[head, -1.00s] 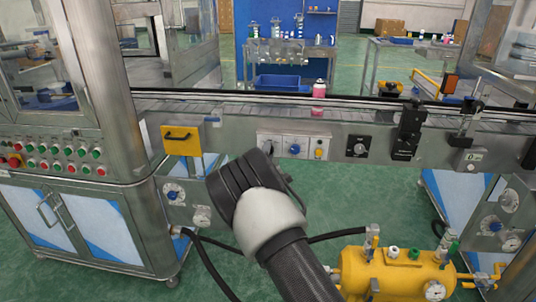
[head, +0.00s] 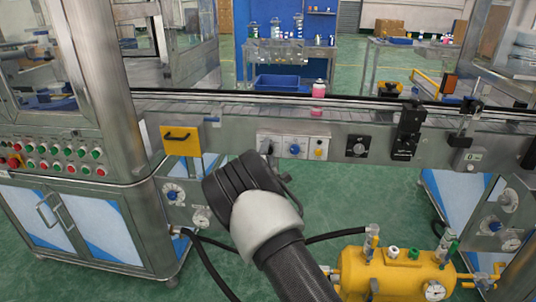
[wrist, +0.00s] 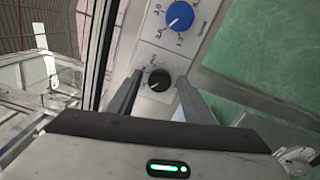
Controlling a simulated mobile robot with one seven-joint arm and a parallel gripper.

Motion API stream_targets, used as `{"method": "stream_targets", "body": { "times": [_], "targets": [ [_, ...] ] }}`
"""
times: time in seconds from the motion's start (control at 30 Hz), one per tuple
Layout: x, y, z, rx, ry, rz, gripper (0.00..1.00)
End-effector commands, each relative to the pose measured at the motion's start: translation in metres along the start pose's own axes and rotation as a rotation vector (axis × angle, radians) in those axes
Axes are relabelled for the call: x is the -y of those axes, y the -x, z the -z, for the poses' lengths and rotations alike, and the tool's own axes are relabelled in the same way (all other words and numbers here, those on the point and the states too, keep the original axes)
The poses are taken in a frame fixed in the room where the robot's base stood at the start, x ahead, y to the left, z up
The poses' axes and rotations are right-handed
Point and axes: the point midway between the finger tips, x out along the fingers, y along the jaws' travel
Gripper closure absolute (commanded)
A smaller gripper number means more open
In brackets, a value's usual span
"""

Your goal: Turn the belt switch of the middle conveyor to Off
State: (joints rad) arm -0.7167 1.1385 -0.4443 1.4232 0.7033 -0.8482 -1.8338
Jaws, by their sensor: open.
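The belt switch (wrist: 159,80) is a round black knob with a pale pointer mark on a light panel, seen in the wrist view. The pointer slants toward the lower left; I cannot read its labels. In the head view the switch (head: 268,147) is a small dark knob at the left of the conveyor's front panel. My gripper (wrist: 158,88) is open, with one finger on each side of the knob in the wrist view. I cannot tell whether either finger touches it. In the head view my own arm hides most of the gripper.
A blue dial (wrist: 180,15) sits beside the switch; it also shows in the head view (head: 295,149). A yellow knob (head: 318,153) and another black knob (head: 358,146) are farther right. A yellow tank (head: 395,273) stands below right. A pink container (head: 318,90) is on the conveyor.

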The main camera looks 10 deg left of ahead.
Motion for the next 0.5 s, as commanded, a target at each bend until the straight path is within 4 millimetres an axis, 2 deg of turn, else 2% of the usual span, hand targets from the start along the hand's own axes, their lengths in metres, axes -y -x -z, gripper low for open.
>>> {"method": "stream_targets", "body": {
  "times": [0.17,0.27,0.5],
  "targets": [
    [-0.001,0.007,0.001,-0.001,0.0,0.001,0.54],
    [-0.002,0.02,0.001,-0.002,-0.001,0.001,0.54],
    [-0.002,0.077,0.002,-0.004,0.001,0.003,0.54]
  ]
}}
